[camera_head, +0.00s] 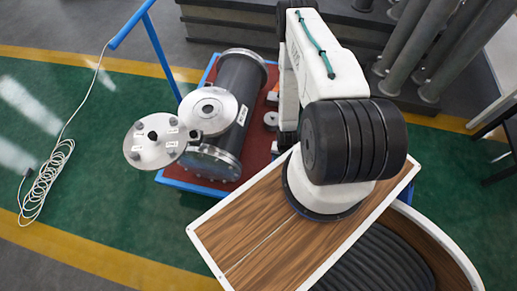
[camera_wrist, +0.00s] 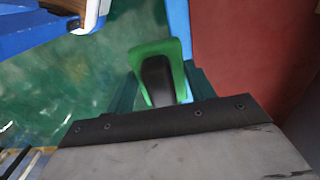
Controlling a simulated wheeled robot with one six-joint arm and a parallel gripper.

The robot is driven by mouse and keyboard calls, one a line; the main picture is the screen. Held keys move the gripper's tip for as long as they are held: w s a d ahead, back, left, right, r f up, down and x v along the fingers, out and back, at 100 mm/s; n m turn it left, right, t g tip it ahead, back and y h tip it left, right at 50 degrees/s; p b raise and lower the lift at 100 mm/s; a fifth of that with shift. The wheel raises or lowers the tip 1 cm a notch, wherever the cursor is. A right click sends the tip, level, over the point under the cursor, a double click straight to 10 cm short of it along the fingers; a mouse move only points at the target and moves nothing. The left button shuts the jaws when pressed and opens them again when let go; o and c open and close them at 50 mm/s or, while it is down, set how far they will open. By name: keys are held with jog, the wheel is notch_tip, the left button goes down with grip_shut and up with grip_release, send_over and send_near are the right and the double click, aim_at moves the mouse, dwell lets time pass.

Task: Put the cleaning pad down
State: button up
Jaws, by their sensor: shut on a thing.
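The cleaning pad (camera_wrist: 173,50) is a green block with a black part (camera_wrist: 157,82) facing the wrist camera. My gripper (camera_wrist: 160,88) has teal fingers on both sides of it and is shut on the pad. In the wrist view the pad shows over green floor, just left of the cart's blue edge; its height cannot be told. In the head view my arm hides both the gripper and the pad. The dark flanged shell (camera_head: 237,82) stands on the cart to the left of my arm.
The cart has a red top (camera_head: 257,131), also in the wrist view (camera_wrist: 250,45), and a blue frame (camera_head: 183,184). A round grey flange cover (camera_head: 145,153) lies left of the shell. A cable coil (camera_head: 45,180) is on the floor. Dark pipes (camera_head: 415,40) stand at the back right.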

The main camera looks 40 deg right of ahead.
send_over(261, 153)
jog(key=shift+s+f, duration=0.45)
jog(key=shift+f, duration=0.1)
jog(key=shift+w+a, duration=0.15)
jog(key=shift+w, duration=0.35)
jog(key=shift+f, duration=1.8)
jog(key=shift+f, duration=0.1)
jog(key=o, duration=1.2)
notch_tip(261, 153, up, 12)
jog(key=shift+r, duration=0.1)
